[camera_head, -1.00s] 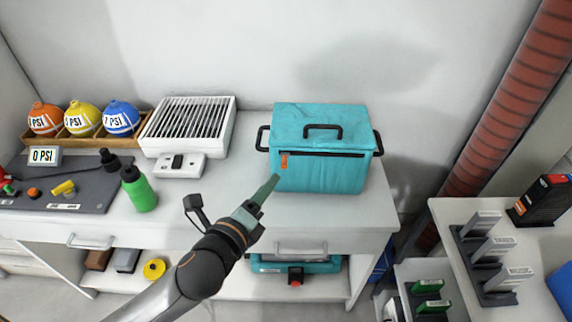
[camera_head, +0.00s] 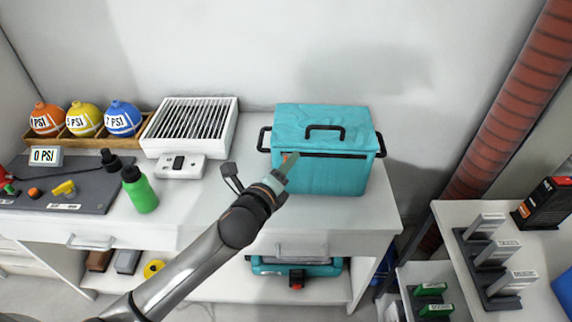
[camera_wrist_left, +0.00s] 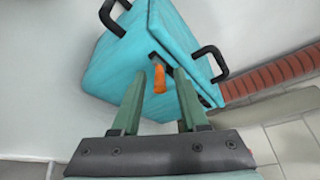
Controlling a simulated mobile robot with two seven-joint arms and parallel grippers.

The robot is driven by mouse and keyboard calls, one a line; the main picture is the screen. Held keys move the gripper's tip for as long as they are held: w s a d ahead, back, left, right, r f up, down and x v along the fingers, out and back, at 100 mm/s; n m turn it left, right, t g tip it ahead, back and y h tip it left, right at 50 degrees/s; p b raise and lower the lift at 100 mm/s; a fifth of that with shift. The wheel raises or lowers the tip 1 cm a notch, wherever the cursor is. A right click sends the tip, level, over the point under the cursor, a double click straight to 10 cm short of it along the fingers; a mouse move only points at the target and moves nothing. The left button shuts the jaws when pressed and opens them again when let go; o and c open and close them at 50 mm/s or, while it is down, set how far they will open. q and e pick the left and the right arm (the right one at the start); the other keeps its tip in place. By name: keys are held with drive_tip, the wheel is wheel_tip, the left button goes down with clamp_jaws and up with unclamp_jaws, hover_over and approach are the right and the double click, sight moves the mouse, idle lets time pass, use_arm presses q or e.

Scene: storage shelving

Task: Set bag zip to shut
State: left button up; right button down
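The teal bag (camera_head: 325,178) stands upright on the white counter, and it also fills the top of the left wrist view (camera_wrist_left: 115,65). A dark zip line (camera_head: 335,155) runs across the upper part of its front. The orange zip pull (camera_wrist_left: 159,78) hangs at the line's left end; in the head view it is mostly hidden behind my fingers. My left gripper (camera_head: 292,160) is at the bag's front. In the left wrist view its two green fingers (camera_wrist_left: 159,75) are apart, one on either side of the pull, with gaps visible. My right gripper is not in view.
A green bottle (camera_head: 140,190), a white slatted box (camera_head: 190,125) and a switch box (camera_head: 180,166) stand left of the bag. Black handles (camera_head: 325,130) project from the bag. A red ribbed pipe (camera_head: 510,100) rises at the right.

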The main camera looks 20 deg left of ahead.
use_arm(q)
drive_tip(key=c, duration=0.6)
clamp_jaws()
drive_tip(key=shift+a+f, duration=0.1)
drive_tip(key=shift+f, duration=0.15)
idle(0.3)
